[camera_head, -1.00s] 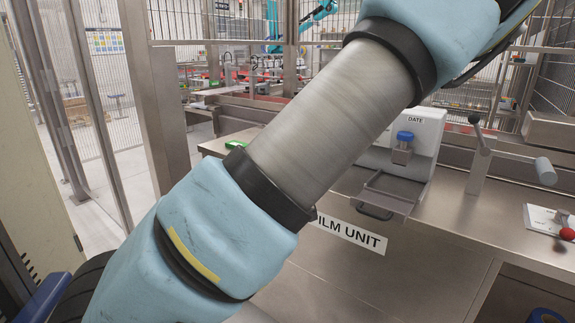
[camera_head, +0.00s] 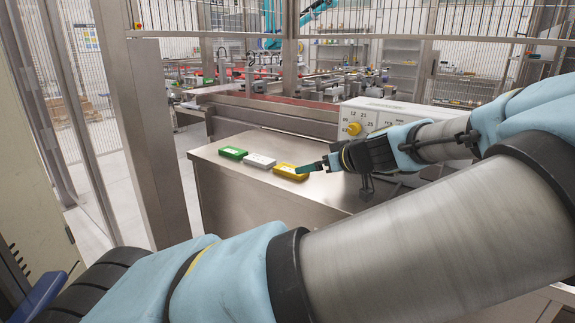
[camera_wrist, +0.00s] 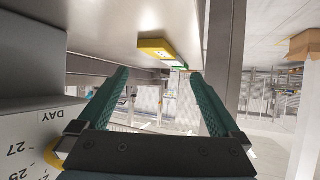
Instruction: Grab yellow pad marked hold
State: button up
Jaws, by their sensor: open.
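The yellow pad (camera_head: 288,173) lies flat on the steel counter, the rightmost of three pads in a row. Its marking is too small to read. My gripper (camera_head: 312,167) is just right of it in the head view, its green fingers pointing left at the pad. In the wrist view the yellow pad (camera_wrist: 153,46) shows beyond and between the two spread green fingers (camera_wrist: 160,73), slightly above their tips. The gripper is open with nothing between its fingers. I cannot tell whether a fingertip touches the pad.
A green pad (camera_head: 232,153) and a grey-white pad (camera_head: 259,160) lie left of the yellow one on the counter (camera_head: 235,183). A white dial unit (camera_head: 385,112) with a yellow knob stands close behind my wrist. A steel post (camera_head: 150,130) and mesh fence are at left.

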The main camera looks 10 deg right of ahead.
send_near(293, 169)
jog(key=shift+w+a+f+p, duration=0.2)
jog(key=shift+w+f+p, duration=0.15)
jog(key=shift+w, duration=0.3)
jog(key=shift+p+x, duration=1.1)
jog(key=shift+x, duration=2)
jog(key=shift+s+a+f, duration=0.1)
jog(key=shift+s, duration=0.05)
jog(key=c, duration=1.5)
